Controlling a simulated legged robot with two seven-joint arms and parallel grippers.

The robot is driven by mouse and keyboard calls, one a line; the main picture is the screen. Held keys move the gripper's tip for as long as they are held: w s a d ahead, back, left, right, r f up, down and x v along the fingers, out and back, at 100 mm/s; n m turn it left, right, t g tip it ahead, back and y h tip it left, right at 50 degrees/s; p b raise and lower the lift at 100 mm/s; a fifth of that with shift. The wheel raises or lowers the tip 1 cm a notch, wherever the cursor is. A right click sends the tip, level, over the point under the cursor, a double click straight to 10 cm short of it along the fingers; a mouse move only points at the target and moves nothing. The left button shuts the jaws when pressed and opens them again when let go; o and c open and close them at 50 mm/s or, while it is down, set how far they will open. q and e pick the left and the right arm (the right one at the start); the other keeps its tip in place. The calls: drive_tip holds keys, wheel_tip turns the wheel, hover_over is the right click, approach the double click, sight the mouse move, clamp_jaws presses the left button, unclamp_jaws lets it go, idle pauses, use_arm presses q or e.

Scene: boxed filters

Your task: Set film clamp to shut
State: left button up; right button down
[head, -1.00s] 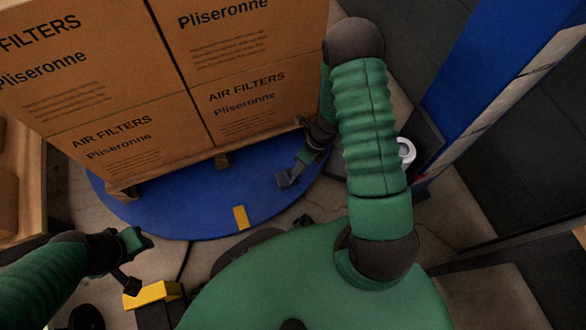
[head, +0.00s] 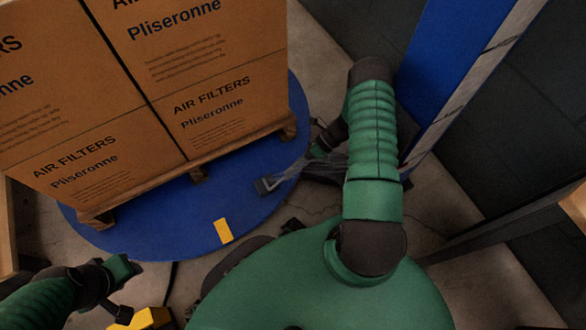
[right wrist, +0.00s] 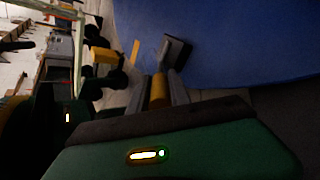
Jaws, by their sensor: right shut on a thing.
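My left gripper (head: 124,291) is open and empty at the lower left, off the disc.
Stacked air filter boxes (head: 220,100) stand on a wooden pallet (head: 240,142) on the turntable. A yellow stripe (head: 223,231) marks its near edge. A blue column (head: 455,70) rises at the right. A yellow block (head: 150,319) is at the bottom left.

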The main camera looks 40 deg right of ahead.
drive_tip(key=shift+s+d+f, duration=0.1)
drive_tip(key=shift+f, duration=0.05)
drive_tip(key=c, duration=1.2)
unclamp_jaws()
